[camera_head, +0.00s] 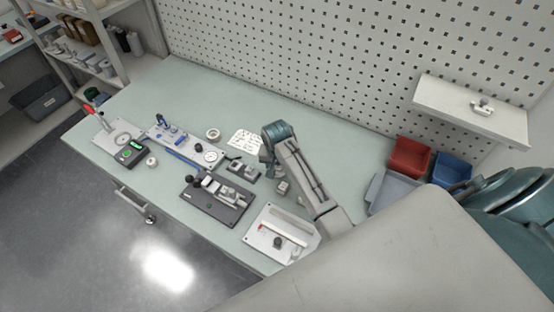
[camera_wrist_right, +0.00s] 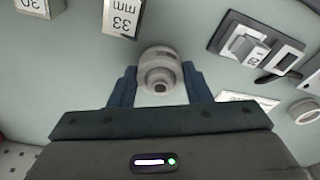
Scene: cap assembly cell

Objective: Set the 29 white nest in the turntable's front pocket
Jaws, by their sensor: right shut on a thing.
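My right gripper (camera_wrist_right: 160,88) has its two blue fingers on either side of a white round piece (camera_wrist_right: 160,66) with a stepped top and a dark centre hole. It is shut on this piece, which looks like a white nest; I can read no number on it. In the head view the right gripper (camera_head: 266,160) is over the middle of the bench, its fingertips and load too small to make out. A pale round disc (camera_head: 122,138) sits on a plate at the bench's left; I cannot tell whether it is the turntable. My left gripper is not in view.
The green bench (camera_head: 340,145) is clear towards the back. A dark fixture (camera_head: 222,208) and a white tray (camera_head: 262,240) stand near the front edge. Red (camera_head: 410,157) and blue (camera_head: 452,168) bins are at the right. A 33 mm block (camera_wrist_right: 123,18) is near my gripper.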

